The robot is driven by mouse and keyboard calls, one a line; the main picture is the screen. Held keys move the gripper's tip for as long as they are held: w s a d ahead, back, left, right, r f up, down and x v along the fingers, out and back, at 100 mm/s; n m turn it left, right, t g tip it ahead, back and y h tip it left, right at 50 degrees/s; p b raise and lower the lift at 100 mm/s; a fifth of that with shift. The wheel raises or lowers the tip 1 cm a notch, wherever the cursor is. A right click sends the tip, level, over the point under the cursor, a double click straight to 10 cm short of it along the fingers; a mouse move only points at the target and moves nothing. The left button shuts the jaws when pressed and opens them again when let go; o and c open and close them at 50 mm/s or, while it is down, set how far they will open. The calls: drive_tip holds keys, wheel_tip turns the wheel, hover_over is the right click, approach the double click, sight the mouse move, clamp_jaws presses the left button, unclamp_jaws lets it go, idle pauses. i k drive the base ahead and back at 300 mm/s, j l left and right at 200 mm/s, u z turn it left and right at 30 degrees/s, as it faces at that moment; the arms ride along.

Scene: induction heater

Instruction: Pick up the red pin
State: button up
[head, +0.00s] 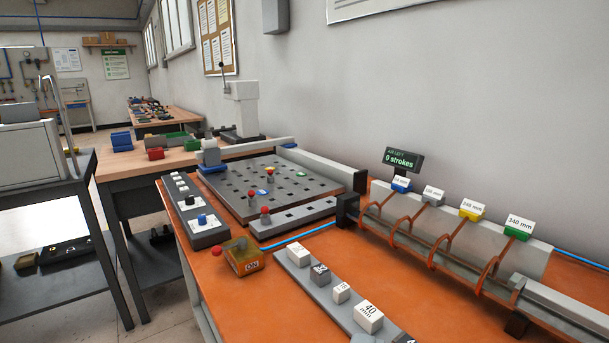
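Several small red-topped pieces stand on the bench, and I cannot tell for certain which is the red pin. One red-topped pin (265,215) stands upright on the narrow grey strip in front of the perforated plate (230,190). Another red-topped piece (252,194) stands on the plate near its left-front side. A third piece, red and yellow (270,172), stands further back on the plate. My gripper is not in view.
A rail of labelled blocks (330,285) crosses the orange bench (270,310). A coil assembly (450,235) with coloured tabs fills the right. A "0 strokes" display (403,161) stands behind.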

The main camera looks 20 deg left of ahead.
sight(270, 178)
drive_tip(key=i+j+z, duration=0.1)
drive_tip(key=j, duration=0.25)
drive_tip(key=i+j+z, duration=0.1)
drive_tip(key=i+j, duration=0.15)
drive_tip(key=j, duration=0.15)
drive_tip(key=i+j+z, duration=0.1)
drive_tip(key=j, duration=0.25)
drive_tip(key=i+j+z, duration=0.1)
drive_tip(key=j, duration=0.3)
drive_tip(key=i+j+z, duration=0.1)
drive_tip(key=j, duration=0.3)
drive_tip(key=i+j, duration=0.15)
drive_tip(key=j, duration=0.2)
drive_tip(key=i+j, duration=0.1)
drive_tip(key=j, duration=0.3)
drive_tip(key=i+j, duration=0.15)
drive_tip(key=j, duration=0.2)
drive_tip(key=i+j, duration=0.15)
drive_tip(key=j, duration=0.25)
